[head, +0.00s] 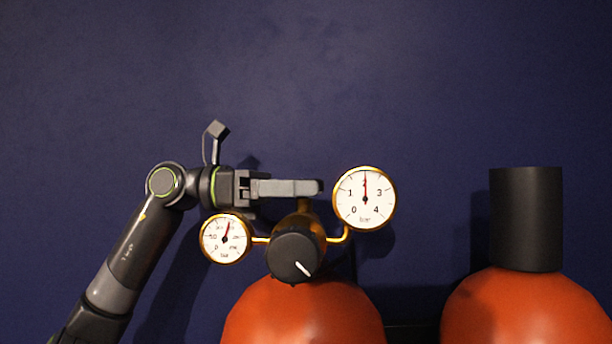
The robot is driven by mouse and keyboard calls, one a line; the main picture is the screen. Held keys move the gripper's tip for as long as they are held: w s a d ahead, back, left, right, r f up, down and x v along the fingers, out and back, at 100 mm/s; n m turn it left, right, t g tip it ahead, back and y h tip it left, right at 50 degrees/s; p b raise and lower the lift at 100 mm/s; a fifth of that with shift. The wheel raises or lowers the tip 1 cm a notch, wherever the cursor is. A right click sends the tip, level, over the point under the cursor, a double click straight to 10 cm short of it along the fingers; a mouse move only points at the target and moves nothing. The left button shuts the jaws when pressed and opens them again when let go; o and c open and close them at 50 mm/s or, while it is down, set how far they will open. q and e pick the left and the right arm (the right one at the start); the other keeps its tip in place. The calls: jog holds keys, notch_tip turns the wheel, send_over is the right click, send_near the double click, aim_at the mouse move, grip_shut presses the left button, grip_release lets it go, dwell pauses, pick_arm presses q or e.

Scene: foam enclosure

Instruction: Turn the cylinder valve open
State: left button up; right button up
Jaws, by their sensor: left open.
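An orange cylinder (303,315) stands at the lower middle of the head view. On top is a brass valve and regulator body (304,222) with a round black knob (290,258) facing me. The knob's white mark points to the lower right. My left gripper (312,187) comes in from the left, level, with its fingers just above the brass body. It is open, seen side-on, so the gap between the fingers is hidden. Nothing shows held in it; I cannot tell whether it touches the brass part. My right gripper is out of view.
A left gauge (225,239) sits under my left wrist, its needle slightly right of upright. A right gauge (364,198), close beyond the fingertips, reads about 2. A second orange cylinder (530,310) with a black cap (526,219) stands right. The dark blue wall (400,80) is behind.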

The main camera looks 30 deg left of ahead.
pick_arm(q)
jog(key=shift+w+d, duration=0.15)
jog(key=shift+d, duration=0.25)
jog(key=c, duration=1)
jog(key=shift+o, duration=0.2)
jog(key=shift+n+t, duration=0.3)
jog(key=shift+t, duration=0.1)
jog(key=shift+r+n+t+y+p, duration=0.1)
jog(key=shift+n+t+y+p, duration=0.35)
jog(key=shift+n+t+y, duration=0.65)
jog(key=shift+n+t+y+p, duration=1)
jog(key=shift+n+t+y, duration=0.4)
jog(key=shift+t+y, duration=0.35)
jog(key=shift+y, duration=0.25)
